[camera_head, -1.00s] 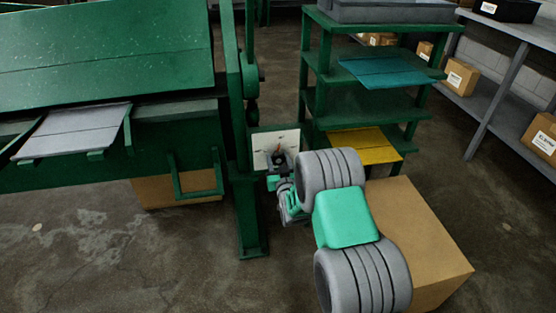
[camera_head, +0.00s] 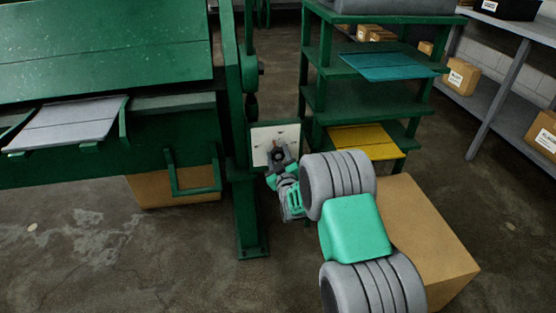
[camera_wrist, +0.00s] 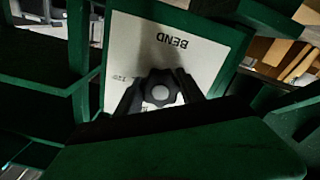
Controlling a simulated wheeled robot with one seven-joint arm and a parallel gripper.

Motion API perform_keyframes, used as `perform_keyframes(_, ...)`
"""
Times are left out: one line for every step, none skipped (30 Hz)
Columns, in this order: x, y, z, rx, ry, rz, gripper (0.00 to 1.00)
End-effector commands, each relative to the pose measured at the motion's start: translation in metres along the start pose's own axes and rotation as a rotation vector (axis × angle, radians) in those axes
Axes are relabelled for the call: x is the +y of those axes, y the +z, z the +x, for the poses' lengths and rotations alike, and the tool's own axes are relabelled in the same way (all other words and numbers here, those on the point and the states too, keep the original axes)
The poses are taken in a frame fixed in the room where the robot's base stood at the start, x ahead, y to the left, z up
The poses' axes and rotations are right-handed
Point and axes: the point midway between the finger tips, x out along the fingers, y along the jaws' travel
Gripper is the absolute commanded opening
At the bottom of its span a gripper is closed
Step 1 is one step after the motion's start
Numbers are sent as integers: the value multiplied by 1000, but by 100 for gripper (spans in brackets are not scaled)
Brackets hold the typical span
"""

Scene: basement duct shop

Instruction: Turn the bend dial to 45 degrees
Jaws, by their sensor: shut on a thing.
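The bend dial (camera_wrist: 160,92) is a dark lobed knob with a grey centre. It sits on a white panel (camera_wrist: 140,50) marked BEND, which reads upside down in the wrist view. My gripper (camera_wrist: 160,95) has one dark finger on each side of the dial and is shut on it.
The green bending machine (camera_head: 100,50) fills the left, with a grey sheet (camera_head: 70,124) on it. A green shelf rack (camera_head: 370,105) stands close to the right of the panel. A cardboard box (camera_head: 425,235) lies beside my arm. A dark green slab (camera_wrist: 190,150) crosses the lower wrist view.

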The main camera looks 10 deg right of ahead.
Motion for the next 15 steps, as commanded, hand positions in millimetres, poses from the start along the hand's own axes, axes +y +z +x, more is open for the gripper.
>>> perform_keyframes(-1,2,0,2,1,-41,5)
perform_keyframes(-1,2,0,2,1,-69,5)
perform_keyframes(-1,2,0,2,1,-107,5)
perform_keyframes(-1,2,0,2,1,-136,5)
perform_keyframes(-1,2,0,3,2,-164,5)
perform_keyframes(-1,1,1,4,2,-202,5)
perform_keyframes(-1,2,0,3,1,-231,5)
perform_keyframes(-1,2,0,2,1,-259,5)
perform_keyframes(0,2,0,2,1,-297,5)
perform_keyframes(0,2,1,3,1,-326,5)
perform_keyframes(0,2,1,3,2,-354,5)
perform_keyframes(0,1,0,3,2,-392,5)
perform_keyframes(0,1,0,3,2,-420,5)
perform_keyframes(0,2,0,2,1,-449,5)
perform_keyframes(0,2,0,2,1,-486,5)
